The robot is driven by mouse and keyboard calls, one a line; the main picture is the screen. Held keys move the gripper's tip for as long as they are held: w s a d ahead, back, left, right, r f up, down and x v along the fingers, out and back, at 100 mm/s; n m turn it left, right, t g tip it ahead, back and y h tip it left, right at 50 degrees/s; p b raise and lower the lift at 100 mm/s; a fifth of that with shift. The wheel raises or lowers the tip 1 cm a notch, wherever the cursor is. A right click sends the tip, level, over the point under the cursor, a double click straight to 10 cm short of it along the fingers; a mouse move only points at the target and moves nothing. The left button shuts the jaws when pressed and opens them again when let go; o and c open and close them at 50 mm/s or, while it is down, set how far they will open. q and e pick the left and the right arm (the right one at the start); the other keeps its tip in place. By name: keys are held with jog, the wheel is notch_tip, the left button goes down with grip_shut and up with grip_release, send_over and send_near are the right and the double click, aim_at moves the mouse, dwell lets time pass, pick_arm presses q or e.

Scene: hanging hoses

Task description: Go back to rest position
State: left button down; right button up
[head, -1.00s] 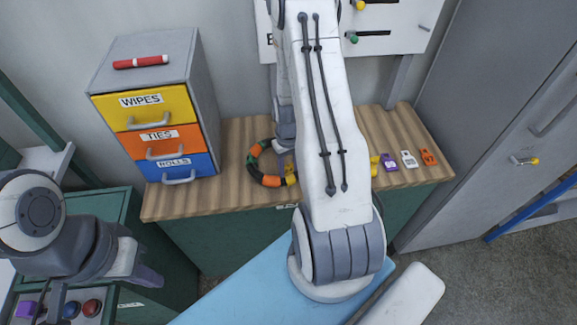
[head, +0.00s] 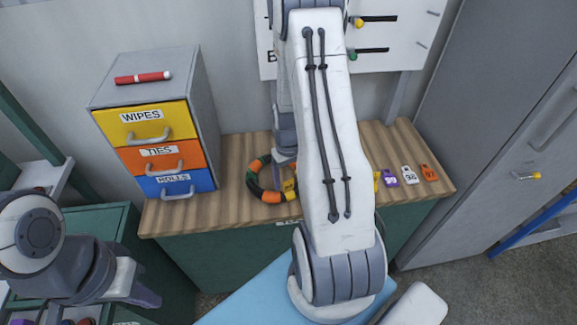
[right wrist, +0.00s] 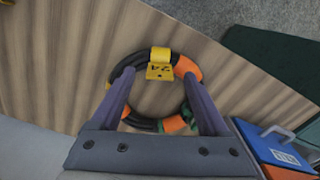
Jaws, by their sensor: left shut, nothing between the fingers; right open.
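My left gripper (head: 146,291) is shut and empty at the lower left of the head view, in front of the green cabinet. My right arm crosses the middle of the head view, and its gripper (head: 285,163) is by the hose coil, partly hidden behind the arm. In the right wrist view my right gripper (right wrist: 157,82) is open. Its fingers lie over the two sides of the coil (right wrist: 188,90), which is orange, black and green with a yellow tag (right wrist: 160,66) marked 24. The coil (head: 256,187) lies on the wooden counter; I cannot tell whether the fingers touch it.
A grey drawer unit (head: 210,115) with yellow, orange and blue drawers stands left on the counter (head: 215,205). Purple, white and orange tags (head: 409,175) lie at its right. A white peg board (head: 395,60) is behind, and a grey cabinet (head: 480,140) is at the right.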

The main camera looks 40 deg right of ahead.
notch_tip(320, 180, up, 8)
jog(key=shift+f+b, duration=0.2)
jog(key=shift+b, duration=0.25)
jog(key=shift+w+a, duration=0.1)
jog(key=shift+a, duration=0.05)
jog(key=s+a+r+n+b, duration=0.1)
jog(key=a+r+n, duration=0.15)
jog(key=a, duration=0.75)
jog(key=s+a+r+n, duration=0.15)
jog(key=a+r, duration=0.25)
jog(key=a, duration=0.6)
jog(key=s+a+r+n, duration=0.1)
jog(key=s+a+n, duration=0.1)
jog(key=s+a, duration=0.3)
jog(key=s+a+r+n+y, duration=0.1)
jog(key=s+a+r+n, duration=0.1)
jog(key=s+a, duration=0.3)
jog(key=s+n, duration=0.1)
jog(key=s, duration=0.2)
jog(key=shift+s+a+r+n+b, duration=0.25)
jog(key=shift+s+a+n+b, duration=0.05)
jog(key=shift+s+b, duration=0.1)
